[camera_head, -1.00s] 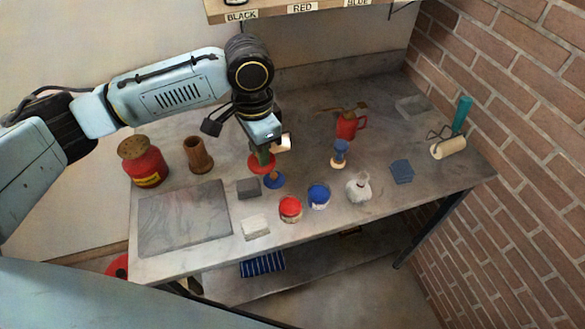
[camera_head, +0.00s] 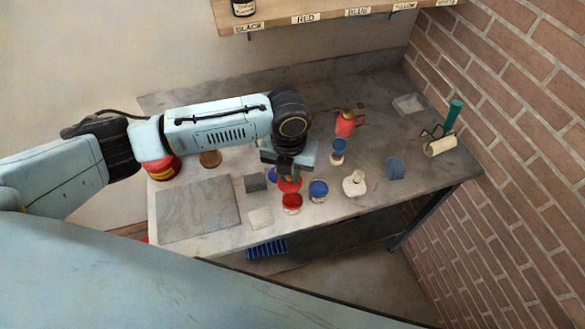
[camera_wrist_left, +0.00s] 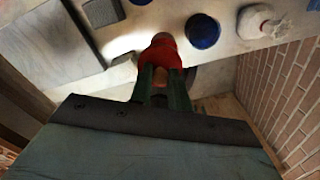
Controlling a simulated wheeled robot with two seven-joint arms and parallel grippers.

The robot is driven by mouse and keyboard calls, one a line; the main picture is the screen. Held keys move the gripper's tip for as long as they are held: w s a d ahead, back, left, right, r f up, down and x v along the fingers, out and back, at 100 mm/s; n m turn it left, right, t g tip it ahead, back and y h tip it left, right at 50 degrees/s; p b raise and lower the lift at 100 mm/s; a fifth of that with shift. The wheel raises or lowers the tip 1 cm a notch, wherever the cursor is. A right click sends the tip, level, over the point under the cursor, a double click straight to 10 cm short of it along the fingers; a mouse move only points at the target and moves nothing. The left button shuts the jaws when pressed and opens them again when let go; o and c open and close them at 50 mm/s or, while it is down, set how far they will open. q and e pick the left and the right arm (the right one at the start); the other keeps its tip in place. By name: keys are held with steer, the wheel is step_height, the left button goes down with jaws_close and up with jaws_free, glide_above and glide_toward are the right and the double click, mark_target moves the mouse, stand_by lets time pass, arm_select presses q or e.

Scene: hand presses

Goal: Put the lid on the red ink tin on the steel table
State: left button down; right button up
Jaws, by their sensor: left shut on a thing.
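The red ink tin (camera_head: 292,204) stands open near the front edge of the steel table (camera_head: 217,242), with red ink showing in its top. My left gripper (camera_head: 287,174) points down just behind it in the head view. It is shut on the red lid (camera_head: 289,186), which appears close above the tin's back rim; I cannot tell whether they touch. In the left wrist view the green fingers (camera_wrist_left: 160,88) grip a brown knob on the red lid (camera_wrist_left: 161,50), which hides most of the tin. My right gripper is not in view.
A dark grey block (camera_head: 255,182), a white block (camera_head: 260,217) and a grey slab (camera_head: 198,209) lie to the left. The blue lid (camera_head: 272,174) is close behind the gripper.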

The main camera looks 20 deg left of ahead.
mark_target(292, 186)
arm_select(q)
steer(key=m, duration=0.2)
steer(key=d+m, duration=0.1)
steer(key=shift+s+f+m+p, duration=0.25)
steer(key=shift+s+m+p, duration=0.05)
steer(key=shift+m+p, duration=0.1)
step_height(292, 186, down, 4)
steer(key=b, duration=0.4)
steer(key=shift+f+b, duration=0.35)
steer(key=shift+b, duration=0.15)
steer(key=shift+f+b, duration=0.35)
steer(key=shift+f, duration=0.5)
steer(key=shift+p, duration=0.5)
steer(key=shift+f+p, duration=0.1)
steer(key=shift+p, duration=0.35)
stand_by(1.0)
stand_by(0.3)
steer(key=c, duration=0.8)
jaws_free()
